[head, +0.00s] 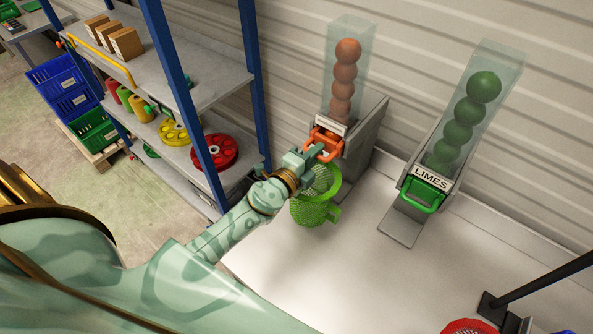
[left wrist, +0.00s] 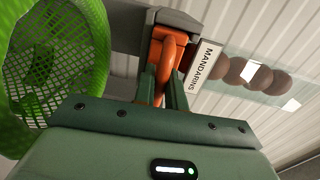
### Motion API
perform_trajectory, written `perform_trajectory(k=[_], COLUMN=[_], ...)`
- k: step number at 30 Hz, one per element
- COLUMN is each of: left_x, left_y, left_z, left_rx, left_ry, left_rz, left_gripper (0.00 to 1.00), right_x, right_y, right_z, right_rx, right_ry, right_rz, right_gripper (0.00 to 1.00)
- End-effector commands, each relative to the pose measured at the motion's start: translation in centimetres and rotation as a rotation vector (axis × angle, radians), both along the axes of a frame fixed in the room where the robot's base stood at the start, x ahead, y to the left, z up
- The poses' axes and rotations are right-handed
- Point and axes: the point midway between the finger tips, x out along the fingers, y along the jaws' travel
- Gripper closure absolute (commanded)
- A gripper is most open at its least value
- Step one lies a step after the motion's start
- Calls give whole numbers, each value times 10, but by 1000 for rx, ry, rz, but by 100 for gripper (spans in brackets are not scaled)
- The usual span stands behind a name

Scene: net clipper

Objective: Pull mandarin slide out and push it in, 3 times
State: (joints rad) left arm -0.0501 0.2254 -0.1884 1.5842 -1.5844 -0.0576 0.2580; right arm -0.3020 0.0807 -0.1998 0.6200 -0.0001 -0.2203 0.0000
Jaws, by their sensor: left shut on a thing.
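The orange mandarin slide (head: 327,141) sits at the foot of a clear tube (head: 354,58) holding several orange fruits, on a grey stand. In the left wrist view its orange handle (left wrist: 169,52) stands between my fingers, beside a label reading MANDARINS (left wrist: 204,64). My left gripper (head: 314,156) is shut on the handle; it also shows in the left wrist view (left wrist: 161,88). I cannot tell how far out the slide is. My right gripper is not in view.
A green mesh basket (head: 316,208) hangs just below my left gripper, close beside it. A lime dispenser (head: 432,182) with a green handle stands to the right. A shelf rack (head: 187,92) stands to the left. The white tabletop in front is mostly clear.

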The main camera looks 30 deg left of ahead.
Motion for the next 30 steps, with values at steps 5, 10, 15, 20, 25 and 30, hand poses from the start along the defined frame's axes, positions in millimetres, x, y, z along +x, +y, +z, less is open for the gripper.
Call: perform_trajectory(k=[5, 10, 15, 20, 25, 30], left_x=[-14, -26, -38, -49, -61, -73], left_y=[2, 3, 5, 7, 8, 9], left_z=[-2, -3, -3, -3, -3, -3], left_rx=[2, 0, 2, 2, 0, 1], left_ry=[4, 5, 6, 6, 6, 6], left_rz=[0, 0, -1, 0, -1, -2], left_gripper=[100, 100, 100, 100, 100, 100], right_x=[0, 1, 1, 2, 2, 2], right_y=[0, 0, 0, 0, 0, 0], right_z=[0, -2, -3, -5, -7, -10], right_rx=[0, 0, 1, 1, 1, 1], right_ry=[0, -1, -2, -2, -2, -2], right_rz=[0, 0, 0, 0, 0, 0], right_gripper=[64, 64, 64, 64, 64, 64])
